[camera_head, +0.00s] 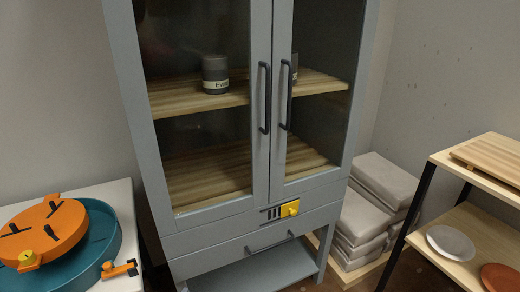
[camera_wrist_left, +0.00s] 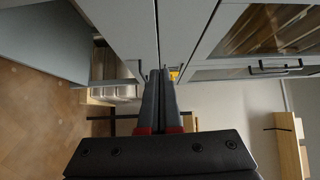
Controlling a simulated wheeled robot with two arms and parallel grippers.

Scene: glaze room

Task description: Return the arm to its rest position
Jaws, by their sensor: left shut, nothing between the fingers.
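My left gripper (camera_wrist_left: 160,72) shows only in the left wrist view. Its two dark fingers, with red bands at their bases, are together and nothing is held between them. Its tips point towards the grey-blue cabinet (camera_wrist_left: 203,30), and part of a yellow piece (camera_wrist_left: 174,74) shows just beyond them. I cannot tell whether the tips touch anything. In the head view the cabinet (camera_head: 200,240) stands with both glass doors closed, and neither of my arms shows there. My right gripper is in neither view.
A yellow latch (camera_head: 290,208) sits below the cabinet doors. A jar (camera_head: 215,75) stands on the upper shelf inside. A white table (camera_head: 125,235) with an orange wheel-like device (camera_head: 60,228) is at left. Grey bags (camera_head: 355,220) are stacked at right, beside a wooden rack (camera_head: 470,235) with plates.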

